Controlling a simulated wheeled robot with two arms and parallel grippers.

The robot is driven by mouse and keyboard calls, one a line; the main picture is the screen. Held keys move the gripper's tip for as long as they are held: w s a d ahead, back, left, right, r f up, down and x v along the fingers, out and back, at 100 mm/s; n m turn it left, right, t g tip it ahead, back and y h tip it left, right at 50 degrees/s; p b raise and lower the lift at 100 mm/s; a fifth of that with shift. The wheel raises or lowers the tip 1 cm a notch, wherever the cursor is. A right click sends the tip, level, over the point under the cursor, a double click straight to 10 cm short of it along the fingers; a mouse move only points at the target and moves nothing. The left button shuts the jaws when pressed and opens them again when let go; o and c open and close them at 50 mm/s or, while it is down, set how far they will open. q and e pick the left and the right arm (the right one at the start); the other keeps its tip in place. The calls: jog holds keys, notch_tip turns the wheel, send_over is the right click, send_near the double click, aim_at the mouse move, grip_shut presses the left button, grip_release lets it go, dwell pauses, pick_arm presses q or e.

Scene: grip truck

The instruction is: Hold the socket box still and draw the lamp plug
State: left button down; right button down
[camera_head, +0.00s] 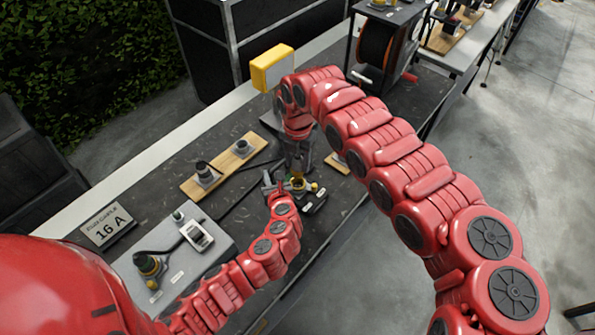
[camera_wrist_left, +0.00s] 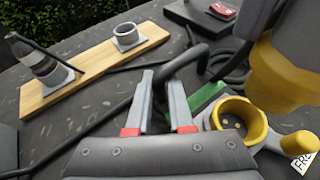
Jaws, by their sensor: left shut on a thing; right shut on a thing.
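The socket box (camera_head: 300,187) sits on the dark bench, with a yellow round socket (camera_wrist_left: 236,110) showing its empty bore and contact holes in the left wrist view. My left gripper (camera_head: 269,183) is low beside the box; in the left wrist view its two fingers (camera_wrist_left: 162,76) are shut about a black bar. My right gripper (camera_head: 299,158) comes down from above and is shut on the yellow lamp plug (camera_wrist_left: 270,82). The plug is above and beside the socket, apart from it. Its far end is cut off by the wrist view's edge.
A wooden board (camera_head: 225,168) with sockets lies behind to the left. A grey plate (camera_head: 175,258) holds another device, beside a 16 A sign (camera_head: 108,229). A yellow box (camera_head: 271,68) and a cable reel (camera_head: 377,45) stand at the back. Dark cables cross the bench.

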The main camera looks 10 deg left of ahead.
aim_at(298, 155)
notch_tip(298, 155, up, 4)
jog(key=shift+f, duration=0.2)
pick_arm(q)
jog(key=c, duration=0.7)
grip_release()
jog(key=shift+c, duration=0.2)
jog(key=v, duration=1.2)
